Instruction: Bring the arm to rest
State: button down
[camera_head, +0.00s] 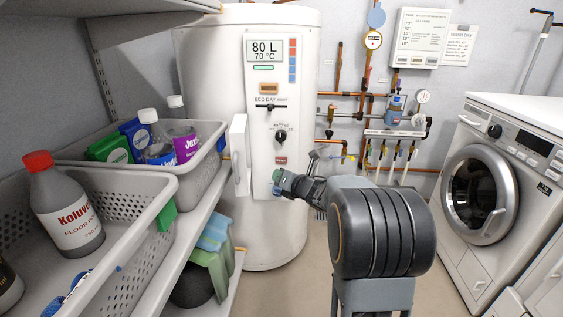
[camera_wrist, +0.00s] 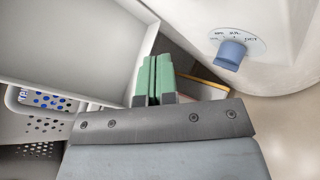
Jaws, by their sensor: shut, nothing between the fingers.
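My gripper (camera_head: 282,181) is stretched out in front of the lower part of the white boiler (camera_head: 212,110). In the wrist view my gripper (camera_wrist: 152,78) has its two green fingers pressed together with nothing between them. A blue knob (camera_wrist: 231,54) on a pale dial sits on the boiler to the right of the fingers, apart from them in that picture. In the head view the knob is mostly hidden by the gripper. I cannot tell the exact gap between the fingers and the boiler.
Shelves with grey baskets (camera_head: 150,270) holding bottles and boxes stand at the left, near the arm. The boiler's open white door (camera_head: 239,155) sticks out left of its panel. A washing machine (camera_head: 481,195) stands at the right. Pipes with valves (camera_head: 395,133) line the back wall.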

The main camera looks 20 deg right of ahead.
jog(key=s+a+r+m+g+h+p, duration=0.15)
jog(key=s+r+m+h+p, duration=0.25)
jog(key=r+m+p, duration=0.6)
jog(key=s+r+m+g+h+p, duration=0.25)
jog(key=s+r+m+p, duration=0.35)
jog(key=r+p, duration=0.5)
jog(key=s+a+r+m+g+y+p, duration=0.1)
jog(key=s+a+r+m+g+p, duration=0.3)
jog(key=s+m+p, duration=0.4)
jog(key=s+a+r+m+g+y+p, duration=0.1)
jog(key=s+a+r+m+g+p, duration=0.3)
jog(key=s+p, duration=0.6)
notch_tip(320, 180, up, 4)
jog(key=a+m, duration=0.2)
jog(key=m, duration=0.1)
jog(key=shift+f+m, duration=0.25)
jog(key=shift+m, duration=0.15)
jog(key=c, duration=1.8)
grip_release()
